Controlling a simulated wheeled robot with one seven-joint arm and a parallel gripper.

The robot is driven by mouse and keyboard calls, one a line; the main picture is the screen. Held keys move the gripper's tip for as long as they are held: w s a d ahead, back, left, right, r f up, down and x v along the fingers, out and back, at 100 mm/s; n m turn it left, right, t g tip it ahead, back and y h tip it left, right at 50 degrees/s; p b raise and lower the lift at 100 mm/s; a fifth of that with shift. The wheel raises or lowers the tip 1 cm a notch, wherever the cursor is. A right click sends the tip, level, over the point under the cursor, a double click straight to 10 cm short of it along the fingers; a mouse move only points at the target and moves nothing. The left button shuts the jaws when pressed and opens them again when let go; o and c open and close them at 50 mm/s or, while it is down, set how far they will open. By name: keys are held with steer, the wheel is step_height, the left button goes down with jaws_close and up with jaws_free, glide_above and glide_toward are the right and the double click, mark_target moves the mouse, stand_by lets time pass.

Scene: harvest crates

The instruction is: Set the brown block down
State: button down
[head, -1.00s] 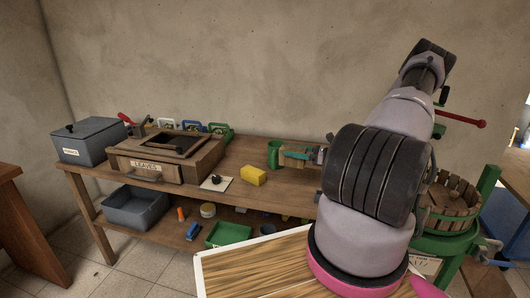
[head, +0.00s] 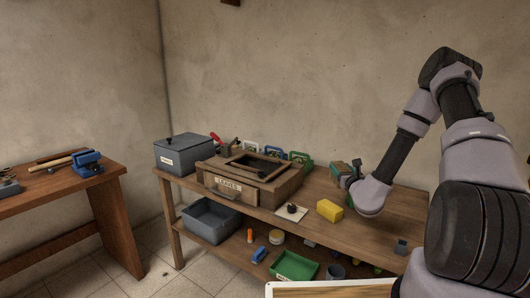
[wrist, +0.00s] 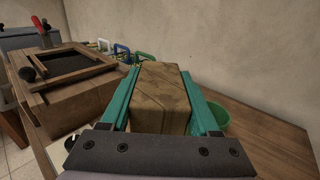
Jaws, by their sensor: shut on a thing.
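The brown block (wrist: 162,92) is between the two teal fingers of my gripper (wrist: 163,80) in the wrist view, with a finger against each side. My gripper is shut on it and holds it above the wooden bench (head: 385,215). In the head view my gripper (head: 343,172) is at the back of the bench, right of the wooden LEAVES box (head: 222,197), and the block (head: 338,168) shows only small there. A green cup (wrist: 218,112) stands on the bench behind the right finger in the wrist view.
A yellow block (head: 329,210) and a white card with a dark knob (head: 291,212) lie near the bench's front edge. A grey lidded bin (head: 183,155) stands at the left end. Several coloured-handled items stand behind the LEAVES box.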

steer(key=shift+s+a+f+h, duration=0.1)
steer(key=shift+s+f+h, duration=0.05)
steer(key=shift+s+h, duration=0.15)
steer(key=shift+s+m, duration=0.3)
steer(key=shift+s, duration=0.05)
steer(key=shift+h, duration=0.3)
steer(key=s, duration=0.1)
steer(key=s+r, duration=0.1)
steer(key=s, duration=0.1)
steer(key=s+r, duration=0.1)
steer(key=shift+s+r, duration=0.2)
steer(key=shift+s, duration=0.15)
steer(key=shift+a, duration=0.1)
